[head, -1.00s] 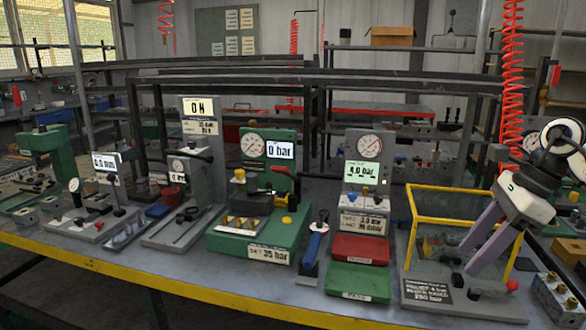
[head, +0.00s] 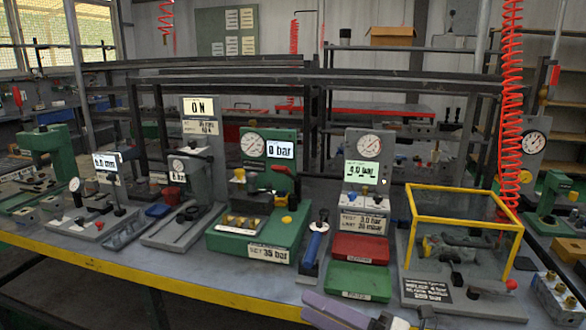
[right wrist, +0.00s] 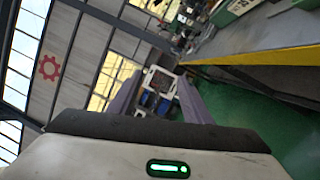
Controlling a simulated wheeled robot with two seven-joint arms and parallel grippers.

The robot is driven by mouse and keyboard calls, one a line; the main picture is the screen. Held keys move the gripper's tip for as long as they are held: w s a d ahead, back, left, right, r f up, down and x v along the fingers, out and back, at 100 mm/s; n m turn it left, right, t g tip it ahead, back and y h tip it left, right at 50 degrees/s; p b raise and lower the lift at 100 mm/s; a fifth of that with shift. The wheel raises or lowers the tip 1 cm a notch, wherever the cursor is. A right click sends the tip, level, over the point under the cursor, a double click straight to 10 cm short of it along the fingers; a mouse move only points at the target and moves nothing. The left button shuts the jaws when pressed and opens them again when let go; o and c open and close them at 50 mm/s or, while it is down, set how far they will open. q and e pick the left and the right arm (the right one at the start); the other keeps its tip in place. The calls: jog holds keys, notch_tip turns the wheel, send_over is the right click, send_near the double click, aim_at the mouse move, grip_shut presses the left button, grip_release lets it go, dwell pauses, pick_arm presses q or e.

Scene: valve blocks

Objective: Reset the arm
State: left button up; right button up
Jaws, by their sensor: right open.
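My right gripper (head: 318,308) is low at the bottom edge of the head view, in front of the bench's yellow front edge. Its purple fingers point left, and most of the arm behind them is cut off by the frame. In the right wrist view the two purple fingers (right wrist: 155,88) stand apart with nothing between them, so it is open and empty. My left gripper is not in view.
The grey bench has a yellow edge (head: 180,287). On it are a yellow-framed cage (head: 463,220), a green tray (head: 358,282), a red tray (head: 361,248), a green press station (head: 255,230) and a valve block (head: 556,296) at right. Green floor (right wrist: 240,110) shows beside the gripper.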

jog(key=s+d+f+m+t+h, duration=0.35)
jog(key=f+m+h, duration=0.35)
jog(key=m, duration=0.4)
jog(key=s+d+f+m+t+h, duration=0.3)
jog(key=d+f+m+h, duration=0.15)
jog(key=f+m, duration=0.6)
jog(key=s+d+f+m+g+h, duration=0.2)
jog(key=s+f+m, duration=0.3)
jog(key=s, duration=0.4)
jog(key=s+d+f+m+g+h, duration=0.1)
jog(key=s+d+f+m+g, duration=0.1)
jog(key=s+f+m+g, duration=0.3)
jog(key=s+f, duration=0.3)
jog(key=s, duration=0.1)
jog(key=shift+s+d+f+h, duration=0.15)
jog(key=shift+f+h, duration=0.15)
jog(key=shift+h, duration=0.05)
